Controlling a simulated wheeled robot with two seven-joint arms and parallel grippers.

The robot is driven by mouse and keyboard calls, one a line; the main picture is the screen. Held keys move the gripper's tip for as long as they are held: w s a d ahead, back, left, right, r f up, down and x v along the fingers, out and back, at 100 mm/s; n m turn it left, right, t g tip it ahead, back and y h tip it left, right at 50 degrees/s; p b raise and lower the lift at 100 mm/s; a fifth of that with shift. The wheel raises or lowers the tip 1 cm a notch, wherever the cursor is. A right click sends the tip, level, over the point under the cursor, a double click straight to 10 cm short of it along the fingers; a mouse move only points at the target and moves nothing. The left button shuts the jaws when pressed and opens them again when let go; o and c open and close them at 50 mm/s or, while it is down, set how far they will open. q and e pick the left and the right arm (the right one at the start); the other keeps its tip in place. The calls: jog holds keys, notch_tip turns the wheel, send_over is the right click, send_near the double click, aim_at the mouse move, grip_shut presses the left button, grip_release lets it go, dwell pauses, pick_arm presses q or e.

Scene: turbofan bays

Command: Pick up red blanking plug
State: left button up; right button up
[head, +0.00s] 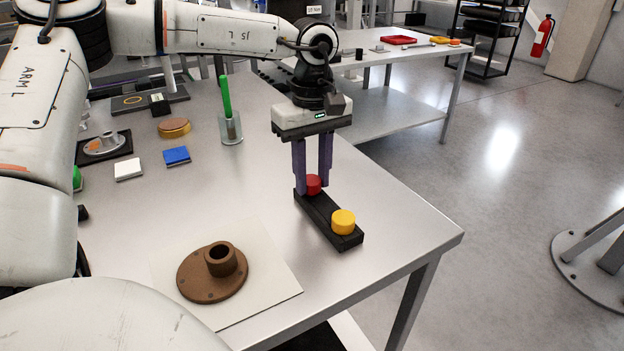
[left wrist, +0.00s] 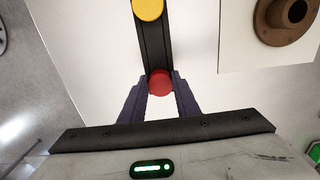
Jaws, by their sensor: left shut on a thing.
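The red blanking plug (head: 313,184) sits at the far end of a black holder (head: 322,215) on the metal table. In the left wrist view the red plug (left wrist: 160,82) lies between the fingertips. My left gripper (head: 313,188) comes down from above and is shut on the red plug, with its two purple fingers on either side. The plug still appears to be at the holder; I cannot tell whether it is lifted at all. A yellow plug (head: 343,222) sits at the near end of the holder. My right gripper is not in view.
A brown flanged part (head: 212,274) rests on a pale mat (head: 268,290) to the left of the holder. A clear cup (head: 230,128) with a green tool stands behind. Blue (head: 176,155) and white (head: 128,169) blocks lie further left. The table's right edge is close to the holder.

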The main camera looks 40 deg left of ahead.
aim_at(313, 181)
pick_arm(q)
notch_tip(313, 181, up, 18)
jog(key=p, duration=0.1)
jog(key=shift+f+p, duration=0.25)
jog(key=shift+p, duration=0.05)
jog(key=shift+d, duration=0.1)
dwell(0.3)
